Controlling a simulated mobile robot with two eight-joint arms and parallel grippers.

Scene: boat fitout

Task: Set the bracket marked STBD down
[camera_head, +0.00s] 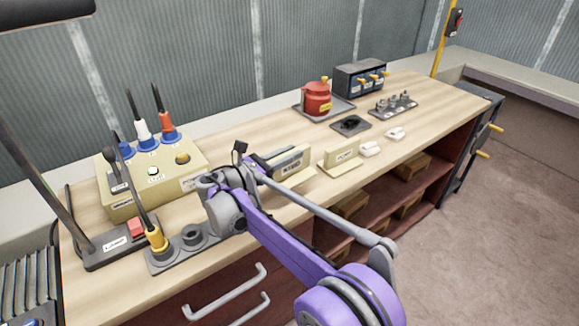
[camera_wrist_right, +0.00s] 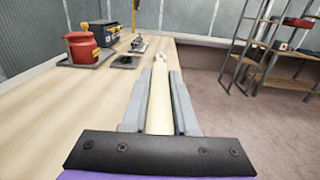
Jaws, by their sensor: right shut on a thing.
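My right gripper (camera_head: 272,164) is shut on a cream bracket (camera_head: 294,164), at the middle of the bench. The bracket's upright plate carries a label (camera_head: 291,166) too small to read surely. It stands about upright; I cannot tell whether its base touches the bench. In the right wrist view the bracket (camera_wrist_right: 160,105) shows edge-on between the two grey fingers (camera_wrist_right: 158,103). A second cream bracket (camera_head: 342,157), L-shaped with a label, stands on the wooden bench (camera_head: 240,137) just right of the held one. My left gripper is not in view.
Two small white blocks (camera_head: 370,149) (camera_head: 396,133) lie right of the second bracket. Behind are a red pot (camera_head: 316,99) on a tray, a dark pad (camera_head: 351,125) and a holder with small parts (camera_head: 393,105). A cream tool box (camera_head: 187,173) and a grey socket strip (camera_head: 168,256) are left.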

